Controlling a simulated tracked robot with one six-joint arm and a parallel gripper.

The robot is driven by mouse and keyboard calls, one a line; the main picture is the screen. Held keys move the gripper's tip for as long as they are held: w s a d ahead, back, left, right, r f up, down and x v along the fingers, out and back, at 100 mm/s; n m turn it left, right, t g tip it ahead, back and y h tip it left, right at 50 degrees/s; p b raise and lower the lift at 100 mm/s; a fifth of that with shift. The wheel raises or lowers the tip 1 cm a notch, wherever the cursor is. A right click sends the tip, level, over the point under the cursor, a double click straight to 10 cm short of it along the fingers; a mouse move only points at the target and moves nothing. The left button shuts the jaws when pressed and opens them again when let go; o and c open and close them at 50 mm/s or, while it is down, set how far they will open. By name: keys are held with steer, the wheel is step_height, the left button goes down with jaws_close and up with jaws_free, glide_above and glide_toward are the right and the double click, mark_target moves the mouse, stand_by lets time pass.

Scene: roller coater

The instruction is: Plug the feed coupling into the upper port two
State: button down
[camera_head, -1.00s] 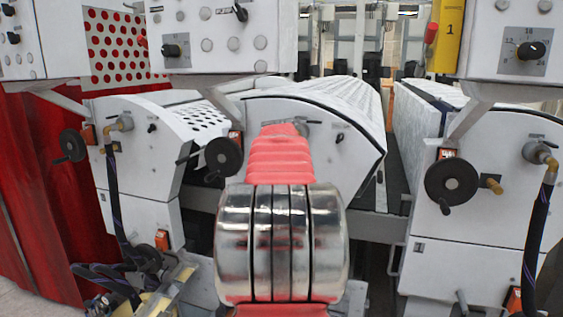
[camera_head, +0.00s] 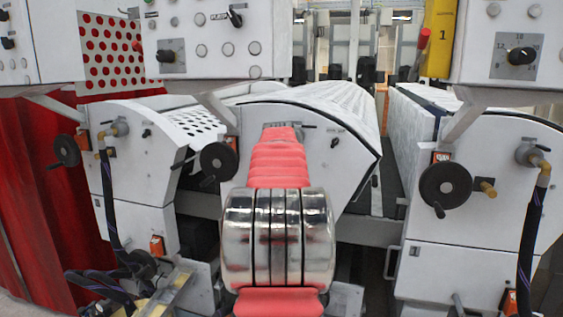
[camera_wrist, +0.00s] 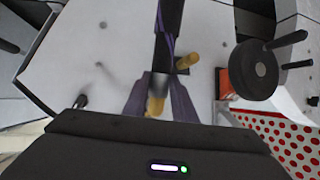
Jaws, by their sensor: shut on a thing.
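My gripper (camera_wrist: 158,98) is shut on the feed coupling (camera_wrist: 156,104), which shows as a brass-coloured end between the fingers in the wrist view. A dark hose (camera_wrist: 168,25) with purple stripes runs up from it. A brass stub (camera_wrist: 187,62) sticks out of the white machine face just beyond and right of the coupling, apart from it in the picture. I cannot tell whether it is upper port two. In the head view my arm hides the gripper, the coupling and part of the middle unit (camera_head: 345,155). Another brass stub (camera_head: 487,188) shows on the right unit.
A black handwheel (camera_wrist: 253,70) is right of the stub in the wrist view. In the head view, handwheels (camera_head: 445,190) and hoses on brass elbows (camera_head: 541,170) project from neighbouring units. Control boxes (camera_head: 215,40) overhang the units. A red curtain (camera_head: 45,190) is at left.

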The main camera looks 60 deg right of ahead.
steer(key=shift+s+d+r+m+g+h, duration=0.1)
steer(key=shift+s+r+m+g+h, duration=0.45)
steer(key=shift+h, duration=0.25)
steer(key=shift+r+m+h, duration=0.15)
steer(key=shift+m+h, duration=0.2)
steer(key=shift+h, duration=0.05)
steer(key=shift+w+f, duration=0.65)
steer(key=shift+w, duration=0.05)
stand_by(0.9)
steer(key=shift+w+d, duration=0.15)
steer(key=shift+d, duration=0.9)
stand_by(1.3)
steer(key=c, duration=1.4)
jaws_free()
steer(key=shift+g, duration=0.25)
steer(key=shift+a, duration=0.15)
steer(key=shift+v, duration=6.75)
